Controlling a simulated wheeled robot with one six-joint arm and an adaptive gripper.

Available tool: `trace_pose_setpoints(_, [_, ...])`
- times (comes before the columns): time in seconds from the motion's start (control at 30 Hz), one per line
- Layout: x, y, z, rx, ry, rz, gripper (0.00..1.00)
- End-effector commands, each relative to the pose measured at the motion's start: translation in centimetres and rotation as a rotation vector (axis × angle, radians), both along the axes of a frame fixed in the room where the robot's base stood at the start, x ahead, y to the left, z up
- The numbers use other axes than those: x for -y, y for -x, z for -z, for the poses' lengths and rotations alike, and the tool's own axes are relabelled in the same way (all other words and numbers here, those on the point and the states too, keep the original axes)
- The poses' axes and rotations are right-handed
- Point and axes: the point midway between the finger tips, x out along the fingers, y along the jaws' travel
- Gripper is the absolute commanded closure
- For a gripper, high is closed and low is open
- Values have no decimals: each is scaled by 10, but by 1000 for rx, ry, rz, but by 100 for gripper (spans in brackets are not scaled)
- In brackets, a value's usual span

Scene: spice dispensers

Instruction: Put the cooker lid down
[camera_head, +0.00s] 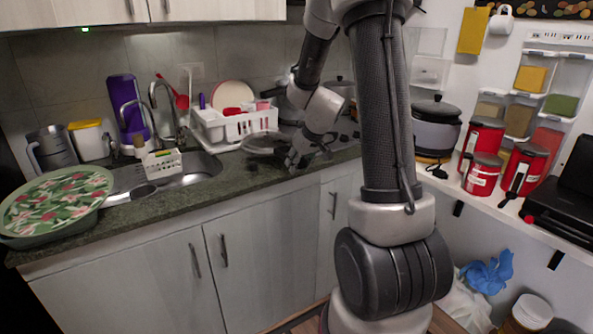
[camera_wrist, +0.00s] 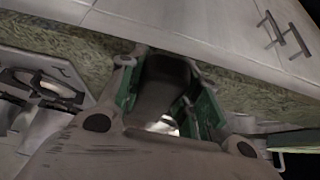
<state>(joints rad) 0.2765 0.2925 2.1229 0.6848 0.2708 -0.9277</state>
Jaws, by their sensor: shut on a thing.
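The cooker lid (camera_head: 264,144) is a round, dark, shiny disc in the head view, at the counter's right part, in front of the dish rack. My gripper (camera_head: 293,160) is at its right side, low over the counter. In the wrist view my gripper (camera_wrist: 165,110) has its green-padded fingers closed around a dark, thick part, which looks like the lid's handle (camera_wrist: 164,75). The rest of the lid is hard to make out there. I cannot tell whether the lid touches the counter.
The green counter (camera_head: 215,197) has free room in front of the lid. A sink (camera_head: 205,165) and a white dish rack (camera_head: 235,125) lie left and behind. A hob with pots (camera_head: 340,88) is behind my arm. A floral tray (camera_head: 55,200) covers the far left.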

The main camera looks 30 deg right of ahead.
Motion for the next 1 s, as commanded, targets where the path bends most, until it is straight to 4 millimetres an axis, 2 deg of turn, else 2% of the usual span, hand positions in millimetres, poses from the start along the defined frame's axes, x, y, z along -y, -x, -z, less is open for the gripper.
trace_pose_setpoints(0.1, [1, 0, 19, -1, -2, 3, 100])
trace_pose_setpoints(0.2, [1, 0, 27, 0, -1, 3, 100])
trace_pose_setpoints(0.57, [0, 0, 30, 0, 0, 1, 100])
trace_pose_setpoints(0.6, [0, 0, 30, -1, 0, 1, 60])
trace_pose_setpoints(0.67, [0, 0, 30, -1, 0, 1, 49])
trace_pose_setpoints(0.7, [0, 0, 30, -1, 0, 1, 45])
trace_pose_setpoints(1.0, [0, 0, 29, -1, 0, 0, 45])
